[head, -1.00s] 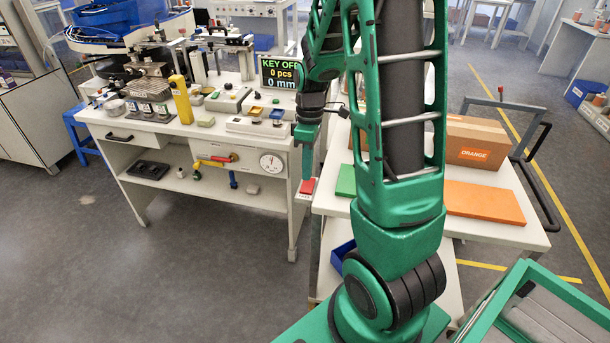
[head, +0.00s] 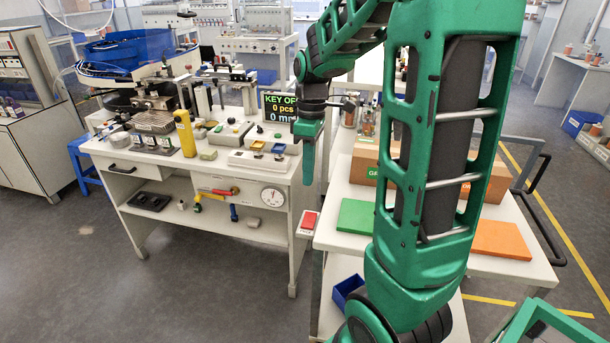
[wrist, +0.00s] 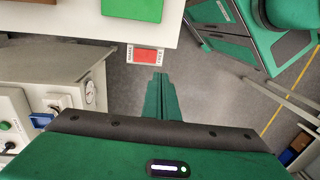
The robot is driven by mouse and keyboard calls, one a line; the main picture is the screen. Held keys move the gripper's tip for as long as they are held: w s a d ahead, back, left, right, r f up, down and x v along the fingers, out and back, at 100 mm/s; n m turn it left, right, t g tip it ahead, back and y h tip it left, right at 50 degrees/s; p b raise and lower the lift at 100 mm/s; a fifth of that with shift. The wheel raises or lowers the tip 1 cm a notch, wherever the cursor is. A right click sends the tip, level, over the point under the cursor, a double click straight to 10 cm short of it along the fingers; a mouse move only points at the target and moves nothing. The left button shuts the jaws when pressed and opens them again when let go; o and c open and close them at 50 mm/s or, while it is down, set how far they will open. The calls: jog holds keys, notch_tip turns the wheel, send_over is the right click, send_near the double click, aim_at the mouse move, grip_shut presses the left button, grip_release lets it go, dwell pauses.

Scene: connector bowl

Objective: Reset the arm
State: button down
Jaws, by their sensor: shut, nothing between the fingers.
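My gripper (head: 309,165) hangs pointing down in the head view, in front of the right end of the white workbench (head: 250,172) and left of the white table (head: 345,240). Its green fingers are together with nothing between them. In the wrist view my gripper (wrist: 160,80) shows as two closed green fingers over grey floor. The tips are close in the picture to a small red plate (wrist: 146,55) at the table's edge, with no contact visible. The red plate (head: 309,221) also shows below the fingers in the head view.
The table bears a green board (head: 355,216), an orange board (head: 502,240) and a cardboard box (head: 492,178). A blue bin (head: 347,290) sits on its lower shelf. The floor (head: 190,285) at front left is clear.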

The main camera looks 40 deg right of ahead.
dwell(0.3)
jog(key=s+a+m, duration=0.1)
jog(key=s+m, duration=1.3)
jog(key=s, duration=0.7)
jog(key=shift+a+f+t+h, duration=0.15)
jog(key=shift+a+t+h, duration=0.05)
jog(key=shift+t+h, duration=0.2)
jog(key=shift+w, duration=0.1)
